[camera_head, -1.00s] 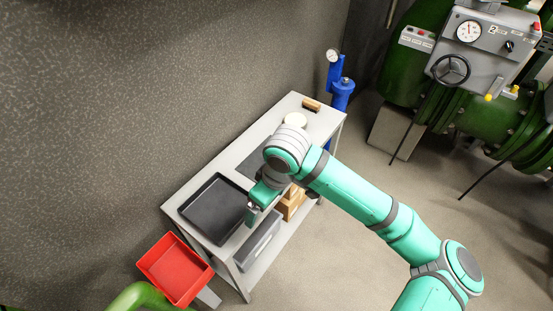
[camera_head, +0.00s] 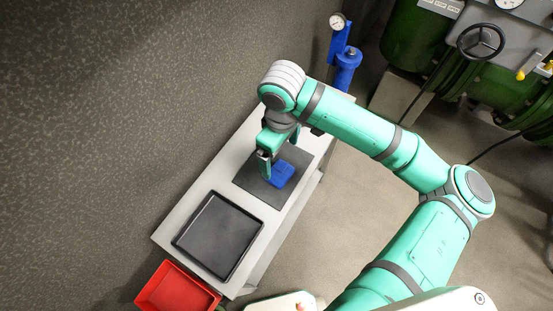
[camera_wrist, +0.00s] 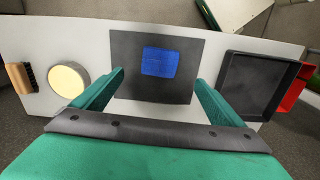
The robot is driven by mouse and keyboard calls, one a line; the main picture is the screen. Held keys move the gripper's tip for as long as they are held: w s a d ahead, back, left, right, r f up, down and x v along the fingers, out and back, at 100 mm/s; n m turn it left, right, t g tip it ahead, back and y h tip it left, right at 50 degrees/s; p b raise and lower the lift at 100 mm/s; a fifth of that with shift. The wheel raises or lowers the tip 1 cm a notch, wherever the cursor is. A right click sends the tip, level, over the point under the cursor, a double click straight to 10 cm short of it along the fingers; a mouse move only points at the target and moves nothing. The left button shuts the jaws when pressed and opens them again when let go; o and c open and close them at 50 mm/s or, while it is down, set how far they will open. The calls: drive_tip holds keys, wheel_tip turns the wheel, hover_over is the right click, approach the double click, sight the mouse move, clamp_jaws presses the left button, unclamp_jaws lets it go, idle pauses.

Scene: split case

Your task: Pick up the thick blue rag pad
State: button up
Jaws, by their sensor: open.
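The blue rag pad (camera_head: 281,173) lies flat on a dark grey mat (camera_head: 243,181) on the bench. In the wrist view the pad (camera_wrist: 160,62) sits on the upper middle part of the mat (camera_wrist: 124,62), between the lines of my two fingers. My gripper (camera_head: 266,164) is open and empty above the mat, just beside the pad in the head view. In the wrist view my gripper (camera_wrist: 160,80) has its fingers wide apart, with neither touching the pad.
A black tray (camera_head: 184,243) stands on the bench, with a red bin (camera_head: 178,290) beyond its end. The wrist view shows a round cream-coloured thing (camera_wrist: 68,80) and a wooden brush (camera_wrist: 18,78) on the other side. A blue gauge post (camera_head: 346,68) stands behind the bench.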

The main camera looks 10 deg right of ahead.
hover_over(280, 172)
wheel_tip(280, 172, down, 5)
drive_tip(key=shift+s+r, duration=0.1)
drive_tip(key=shift+f, duration=2.65)
drive_tip(key=shift+c, duration=0.7)
drive_tip(key=c, duration=1)
